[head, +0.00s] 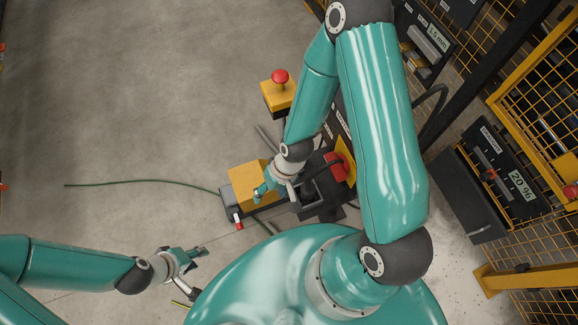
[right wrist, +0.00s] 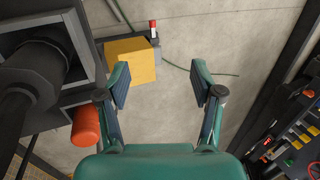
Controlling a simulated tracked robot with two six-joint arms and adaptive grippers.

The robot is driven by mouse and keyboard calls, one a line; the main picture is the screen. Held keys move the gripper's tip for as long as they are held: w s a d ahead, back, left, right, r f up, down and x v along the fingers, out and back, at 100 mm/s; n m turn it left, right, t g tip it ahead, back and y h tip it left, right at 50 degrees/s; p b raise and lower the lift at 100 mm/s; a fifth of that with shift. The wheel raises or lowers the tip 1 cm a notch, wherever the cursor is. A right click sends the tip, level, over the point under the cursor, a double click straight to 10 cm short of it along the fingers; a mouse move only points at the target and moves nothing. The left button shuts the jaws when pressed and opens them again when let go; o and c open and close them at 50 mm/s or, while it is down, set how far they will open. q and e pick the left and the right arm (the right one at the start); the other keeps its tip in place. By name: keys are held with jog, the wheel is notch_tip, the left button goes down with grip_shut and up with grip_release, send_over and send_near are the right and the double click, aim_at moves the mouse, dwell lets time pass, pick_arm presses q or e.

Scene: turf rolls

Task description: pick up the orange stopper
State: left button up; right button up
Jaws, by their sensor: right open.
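An orange-red cylinder (right wrist: 86,125), which may be the orange stopper, is left of my right gripper (right wrist: 160,82) in the right wrist view, beside a dark machine block. It seems to be the red piece (head: 337,166) beside a yellow plate in the head view. In the head view my right gripper (head: 273,190) is over the edge of a yellow box (head: 247,184), left of the red piece. My left gripper (head: 196,268) is low at the left, away from these things; its opening is unclear.
A yellow box with a red button (head: 280,77) stands further back. A dark machine with a thick post (right wrist: 25,75) is at the left in the right wrist view. A green cable (head: 140,182) lies on the floor.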

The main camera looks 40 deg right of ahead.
jog(key=w+d+r+m+b, duration=0.2)
jog(key=w+d+r+b, duration=0.1)
jog(key=w+b, duration=0.45)
jog(key=s+d+r+m+h+b, duration=0.2)
jog(key=d+r+m+h+b, duration=0.25)
jog(key=d+r+b, duration=0.5)
jog(key=shift+y, duration=0.25)
jog(key=f, duration=0.3)
jog(key=a+f, duration=0.1)
jog(key=f, duration=0.2)
jog(key=f+b, duration=0.1)
jog(key=f, duration=0.3)
jog(key=shift+w+a, duration=0.15)
jog(key=shift+a, duration=0.25)
jog(key=f, duration=0.2)
jog(key=d+f+b, duration=0.1)
jog(key=f, duration=0.1)
jog(key=shift+b, duration=0.3)
jog(key=shift+f, duration=0.5)
jog(key=c, duration=1.1)
jog(key=shift+c, duration=0.2)
jog(key=shift+r, duration=0.2)
